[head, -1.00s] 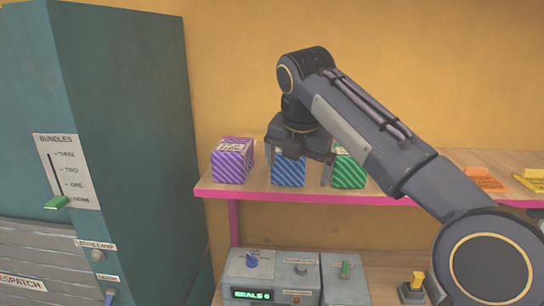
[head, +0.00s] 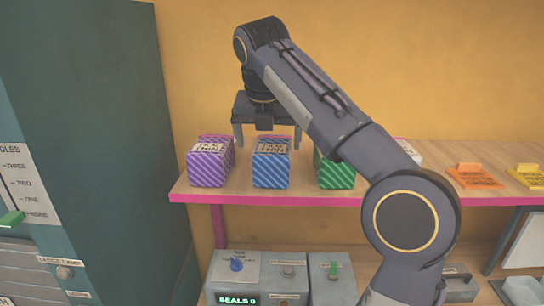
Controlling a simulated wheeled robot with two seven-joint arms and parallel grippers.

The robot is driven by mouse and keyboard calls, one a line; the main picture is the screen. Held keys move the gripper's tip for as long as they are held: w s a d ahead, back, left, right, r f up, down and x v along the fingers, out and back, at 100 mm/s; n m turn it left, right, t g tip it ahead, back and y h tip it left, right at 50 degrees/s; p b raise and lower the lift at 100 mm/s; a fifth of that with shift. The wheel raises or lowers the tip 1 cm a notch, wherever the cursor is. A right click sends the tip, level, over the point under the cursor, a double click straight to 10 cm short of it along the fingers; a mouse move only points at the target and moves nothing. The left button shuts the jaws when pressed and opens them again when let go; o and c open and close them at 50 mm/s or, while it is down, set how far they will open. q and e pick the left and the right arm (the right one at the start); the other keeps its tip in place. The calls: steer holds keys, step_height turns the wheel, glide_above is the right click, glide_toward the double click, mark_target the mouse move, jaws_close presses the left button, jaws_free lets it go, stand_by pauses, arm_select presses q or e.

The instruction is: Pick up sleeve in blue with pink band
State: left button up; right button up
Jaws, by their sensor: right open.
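A blue striped sleeve (head: 271,171) stands upright on the shelf, with a pale printed label on its top. I cannot make out a pink band on its front. Another sleeve top with pinkish and blue colour shows just behind it, mostly hidden. My right gripper (head: 267,138) is open and points down above the rear of the blue pair. One finger is to the left and one to the right of them. I cannot tell which of the two it is over. Nothing shows held in it. My left gripper is not in view.
A purple sleeve (head: 207,170) stands left and a green sleeve (head: 335,174) right, with small gaps. The shelf (head: 380,188) has a pink front edge. Orange (head: 473,177) and yellow (head: 527,176) items lie further right. A teal cabinet (head: 100,110) stands left; a control box (head: 262,265) is below.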

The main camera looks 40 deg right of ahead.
mark_target(273, 146)
steer(key=shift+d+f, duration=0.2)
steer(key=shift+f, duration=0.65)
steer(key=f, duration=0.1)
steer(key=w+d+f, duration=0.1)
steer(key=d+f, duration=0.1)
steer(key=shift+w+d+f, duration=0.2)
steer(key=shift+w+f, duration=0.2)
steer(key=shift+f, duration=0.35)
steer(key=shift+f, duration=0.25)
steer(key=c, duration=1.2)
steer(key=shift+r, duration=0.1)
steer(key=shift+c, duration=0.2)
